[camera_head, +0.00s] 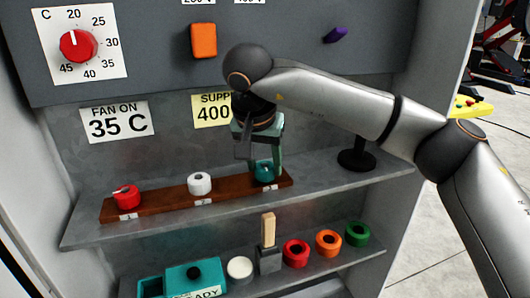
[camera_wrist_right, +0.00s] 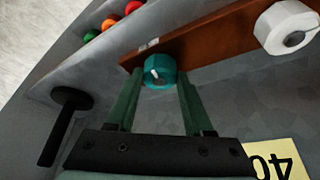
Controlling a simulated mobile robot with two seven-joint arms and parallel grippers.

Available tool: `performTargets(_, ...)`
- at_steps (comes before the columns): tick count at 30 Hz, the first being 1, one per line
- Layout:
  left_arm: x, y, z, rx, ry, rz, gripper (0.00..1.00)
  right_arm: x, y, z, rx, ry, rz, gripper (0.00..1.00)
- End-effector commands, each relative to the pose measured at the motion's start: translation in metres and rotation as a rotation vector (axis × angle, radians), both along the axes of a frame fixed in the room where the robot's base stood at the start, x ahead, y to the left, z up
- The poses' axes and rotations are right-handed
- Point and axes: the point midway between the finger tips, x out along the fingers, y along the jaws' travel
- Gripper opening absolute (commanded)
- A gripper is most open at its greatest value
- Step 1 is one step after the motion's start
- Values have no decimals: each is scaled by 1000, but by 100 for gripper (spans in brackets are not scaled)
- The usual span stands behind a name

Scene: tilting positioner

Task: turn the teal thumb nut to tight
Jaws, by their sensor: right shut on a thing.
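The teal thumb nut (camera_head: 264,172) sits at the right end of a brown wooden strip (camera_head: 225,194) on the upper shelf. It also shows in the wrist view (camera_wrist_right: 160,71), with a short white mark on its face. My right gripper (camera_head: 265,163) reaches down from above and is shut on the teal nut, one finger on each side. The fingers partly hide the nut in the head view, so its mark is unclear there. My left gripper is not in view.
On the same strip are a white nut (camera_head: 200,184) and a red nut (camera_head: 126,197). A black stand (camera_head: 357,158) is on the shelf to the right. The lower shelf holds a teal box (camera_head: 196,278) and several coloured rings. The panel with the red dial (camera_head: 78,46) is above.

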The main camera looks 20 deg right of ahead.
Motion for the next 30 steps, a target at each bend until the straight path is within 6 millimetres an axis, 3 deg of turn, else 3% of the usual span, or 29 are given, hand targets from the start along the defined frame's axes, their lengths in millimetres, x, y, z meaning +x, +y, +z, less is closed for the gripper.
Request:
performTargets(13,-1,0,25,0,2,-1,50,2,1,2,0,-2,-290,0)
performTargets(30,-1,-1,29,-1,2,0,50,2,1,0,1,-2,-361,0)
